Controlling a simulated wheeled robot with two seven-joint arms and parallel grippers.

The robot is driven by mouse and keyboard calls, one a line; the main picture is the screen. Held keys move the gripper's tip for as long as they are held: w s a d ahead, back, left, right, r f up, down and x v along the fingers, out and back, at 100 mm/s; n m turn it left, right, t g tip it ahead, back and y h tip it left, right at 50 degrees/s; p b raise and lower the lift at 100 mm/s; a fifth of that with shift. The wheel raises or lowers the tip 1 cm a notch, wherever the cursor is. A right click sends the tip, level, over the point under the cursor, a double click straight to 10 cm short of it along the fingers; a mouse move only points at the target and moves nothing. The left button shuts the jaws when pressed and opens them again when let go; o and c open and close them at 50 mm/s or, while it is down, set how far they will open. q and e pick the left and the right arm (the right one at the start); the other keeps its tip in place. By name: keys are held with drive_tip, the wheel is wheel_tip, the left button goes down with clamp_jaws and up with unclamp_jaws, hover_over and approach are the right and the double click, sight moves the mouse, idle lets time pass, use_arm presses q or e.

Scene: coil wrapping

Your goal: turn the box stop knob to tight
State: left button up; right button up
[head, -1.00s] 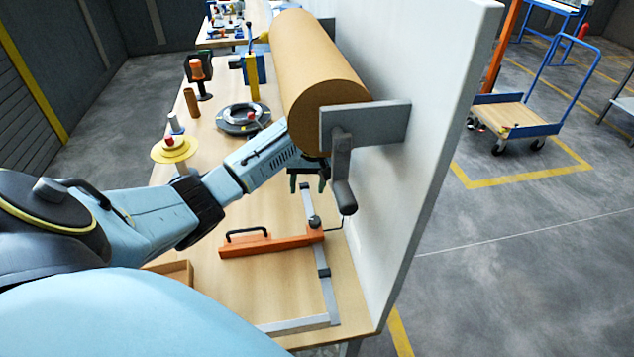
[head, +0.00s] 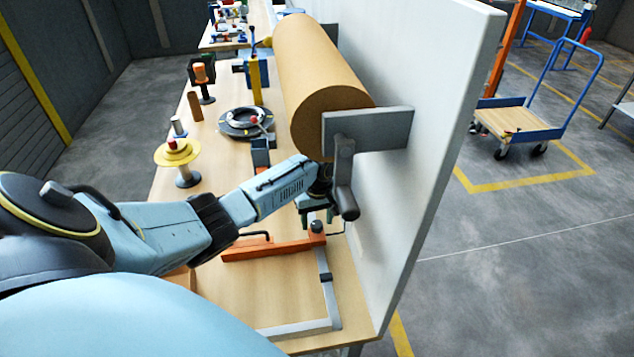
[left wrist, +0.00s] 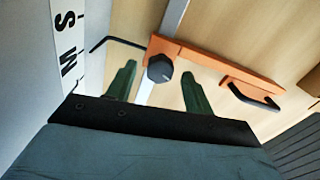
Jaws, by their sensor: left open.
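The box stop is an orange bar (head: 275,247) on a grey metal rail (head: 330,295) lying on the bench. Its dark knob (head: 317,226) stands at the bar's right end, on the rail. In the left wrist view the knob (left wrist: 160,68) shows between the two green fingertips, beyond them. My left gripper (head: 317,216) is open and empty, pointing down just above the knob. The fingers look apart from the knob, though the exact height gap is hard to tell. My right gripper is not in view.
A brown paper roll (head: 318,75) with a grey bracket and hanging crank handle (head: 345,190) is close beside my left wrist. A white panel (head: 425,150) bounds the right. A yellow-topped spool (head: 178,155) and a dark coil ring (head: 246,122) stand farther back. The front bench is fairly clear.

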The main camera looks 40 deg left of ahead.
use_arm(q)
drive_tip(key=shift+f, duration=0.45)
drive_tip(key=shift+c, duration=0.3)
drive_tip(key=c, duration=0.9)
